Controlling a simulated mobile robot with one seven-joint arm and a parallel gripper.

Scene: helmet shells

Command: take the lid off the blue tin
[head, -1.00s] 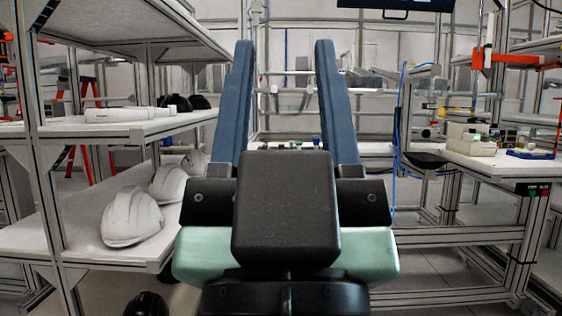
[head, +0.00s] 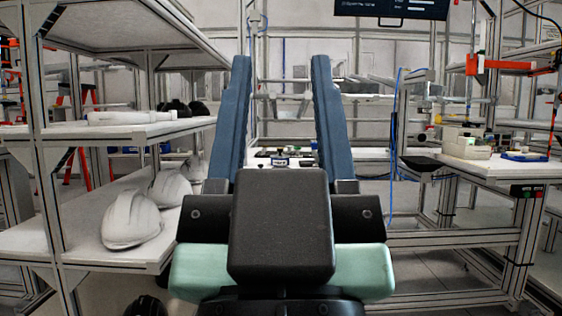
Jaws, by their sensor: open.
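My gripper (head: 281,62) is raised in the middle of the head view, its two long blue fingers wide apart with nothing between them. I cannot pick out a blue tin or its lid with certainty. Some small items (head: 280,160) stand on a white bench far behind the gripper, seen low between the fingers. They are too small to identify, and the gripper's dark body and right finger may hide part of that bench. My gripper is well short of that bench and touches nothing.
White helmet shells (head: 132,218) lie on the lower left shelf (head: 90,246). A right-hand bench (head: 490,168) holds pale boxes (head: 467,149) and a shallow blue tray (head: 525,157). Grey floor shows between shelf and benches. A screen (head: 390,8) hangs at the top.

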